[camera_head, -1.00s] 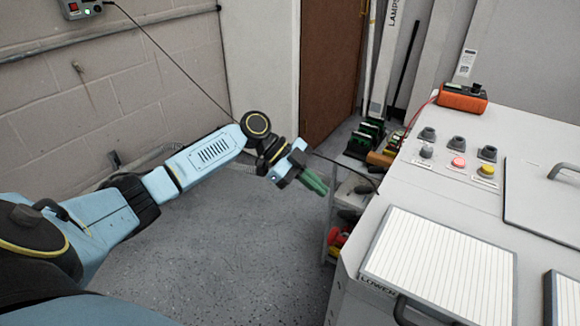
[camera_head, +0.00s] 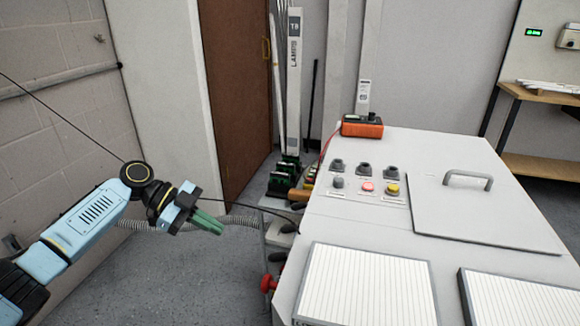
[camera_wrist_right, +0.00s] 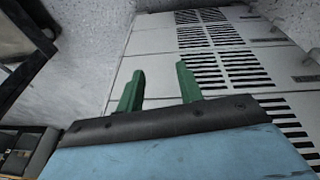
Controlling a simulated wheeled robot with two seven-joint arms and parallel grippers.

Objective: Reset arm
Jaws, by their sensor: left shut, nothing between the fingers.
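My left arm comes in from the left in the head view. Its gripper (camera_head: 208,223) has green fingers that lie close together, shut and empty. It hangs in the air over the floor, left of the light grey cabinet (camera_head: 400,228) and apart from it. My right gripper shows only in the right wrist view (camera_wrist_right: 158,88). Its two green fingers stand apart with nothing between them. Beyond them is a pale panel (camera_wrist_right: 150,50) with rows of black vent slots.
An orange meter (camera_head: 362,127) with a red lead sits on the cabinet's back edge. Buttons, a lid with a handle (camera_head: 468,178) and white ribbed panels (camera_head: 367,285) are on its top. A cart with green items (camera_head: 285,178) stands beside it. A brown door (camera_head: 236,90) is behind.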

